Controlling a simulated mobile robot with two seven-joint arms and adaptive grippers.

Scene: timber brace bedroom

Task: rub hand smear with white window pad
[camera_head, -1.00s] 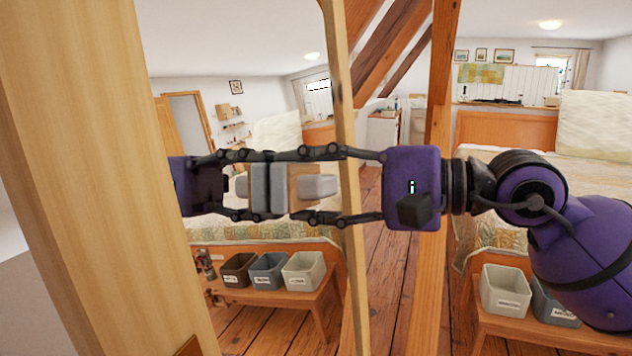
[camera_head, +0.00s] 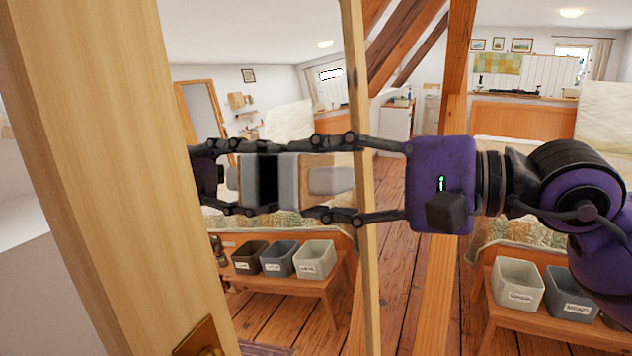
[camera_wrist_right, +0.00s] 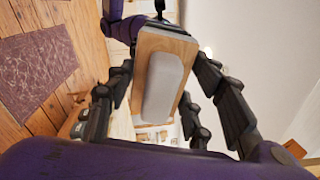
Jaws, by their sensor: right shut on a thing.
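My right gripper (camera_head: 320,180) reaches in from the right and is shut on the pad (camera_head: 288,185). The pad has a light grey face layer, a wooden back and a pale grey handle (camera_head: 330,181). In the right wrist view its wooden back (camera_wrist_right: 165,43) and the handle lie between the fingers. The pad faces a tall mirror (camera_head: 290,95), which reflects the gripper and pad. I cannot make out a hand smear on the glass. My left gripper is not in view.
A thick wooden edge (camera_head: 110,180) stands close on the left, and the mirror's thin wooden edge (camera_head: 362,250) is right of the glass. A timber post (camera_head: 455,70) stands behind. A bench (camera_head: 505,318) with bins is lower right.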

